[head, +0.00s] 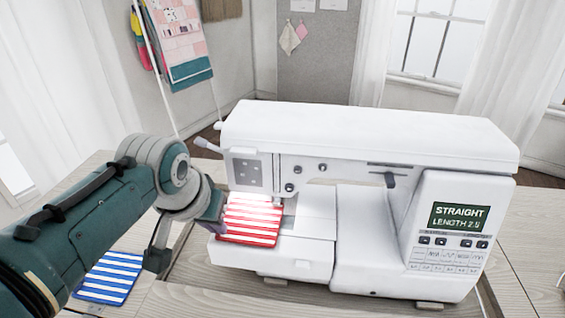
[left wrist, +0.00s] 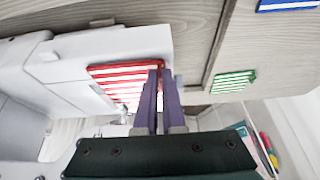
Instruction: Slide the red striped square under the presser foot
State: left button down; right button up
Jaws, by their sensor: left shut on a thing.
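The red striped square (head: 250,222) lies over the left end of the white sewing machine's (head: 370,133) bed, its far edge brightly lit beneath the machine's head. My left gripper (head: 217,207) comes in from the left and is shut on the square's left edge. In the left wrist view the two purple fingers (left wrist: 159,82) are close together at the edge of the red striped square (left wrist: 122,77). The presser foot is too small and washed out by the lamp to make out clearly. My right gripper is not in view.
A blue striped square (head: 108,277) lies on the wooden table left of the machine, partly behind my left arm. A green striped square (left wrist: 233,82) shows on the wood in the left wrist view. The machine's screen (head: 459,217) reads "STRAIGHT LENGTH 2.5".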

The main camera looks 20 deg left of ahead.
pick_arm(q)
jog(key=shift+w, duration=0.1)
jog(key=shift+w+a+b, duration=0.2)
jog(key=shift+w+b, duration=0.3)
jog(key=shift+w, duration=0.2)
dwell(0.4)
jog(key=c, duration=0.9)
grip_release()
jog(key=shift+c, duration=0.2)
jog(key=p+v, duration=0.4)
jog(key=v, duration=0.6)
jog(key=shift+p, duration=0.4)
